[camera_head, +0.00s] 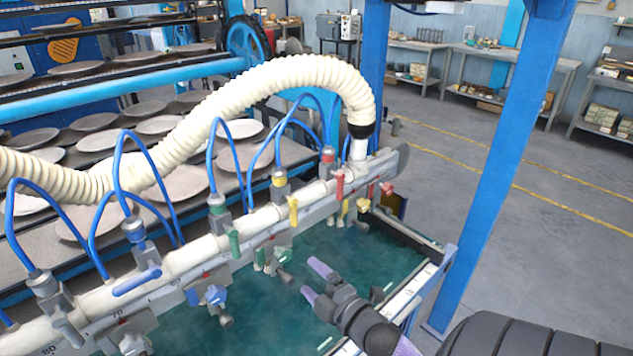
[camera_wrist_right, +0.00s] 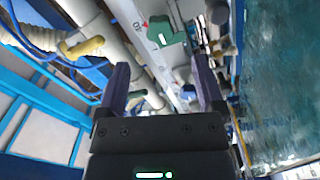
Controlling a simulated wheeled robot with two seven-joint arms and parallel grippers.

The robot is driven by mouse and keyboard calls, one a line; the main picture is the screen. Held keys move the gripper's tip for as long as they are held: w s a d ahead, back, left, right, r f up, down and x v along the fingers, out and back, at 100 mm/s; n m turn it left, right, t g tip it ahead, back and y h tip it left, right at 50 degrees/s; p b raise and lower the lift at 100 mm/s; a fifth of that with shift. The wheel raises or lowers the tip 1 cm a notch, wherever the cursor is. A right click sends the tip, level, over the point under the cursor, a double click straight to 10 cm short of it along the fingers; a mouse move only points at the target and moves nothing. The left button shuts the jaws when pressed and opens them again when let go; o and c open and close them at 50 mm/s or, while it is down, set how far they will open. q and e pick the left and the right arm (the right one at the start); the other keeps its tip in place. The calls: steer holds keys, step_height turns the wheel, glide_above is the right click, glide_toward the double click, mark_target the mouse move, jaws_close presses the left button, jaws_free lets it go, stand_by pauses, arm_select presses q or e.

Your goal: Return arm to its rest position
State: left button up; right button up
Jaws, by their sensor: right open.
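My right gripper (camera_head: 315,282) reaches in from the lower right in the head view, over the green surface and below the pipe manifold. It is open and nothing shows between its purple fingers. In the right wrist view the open gripper (camera_wrist_right: 160,83) faces the manifold, with a green part (camera_wrist_right: 168,37) and a scale-marked rail (camera_wrist_right: 135,22) beyond the fingertips. My left gripper is not in the head view.
The manifold pipe (camera_head: 190,258) carries red, yellow (camera_head: 293,210), green (camera_head: 234,243) and blue (camera_head: 137,281) handles. A ribbed hose (camera_head: 270,85) arches above it. A blue post (camera_head: 500,165) stands right of the arm. Plates (camera_head: 180,184) lie on racks behind. Open floor (camera_head: 560,240) lies right.

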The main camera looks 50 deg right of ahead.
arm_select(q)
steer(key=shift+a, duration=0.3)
arm_select(e)
steer(key=shift+s, duration=0.6)
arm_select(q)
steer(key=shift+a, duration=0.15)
arm_select(e)
steer(key=shift+a, duration=0.1)
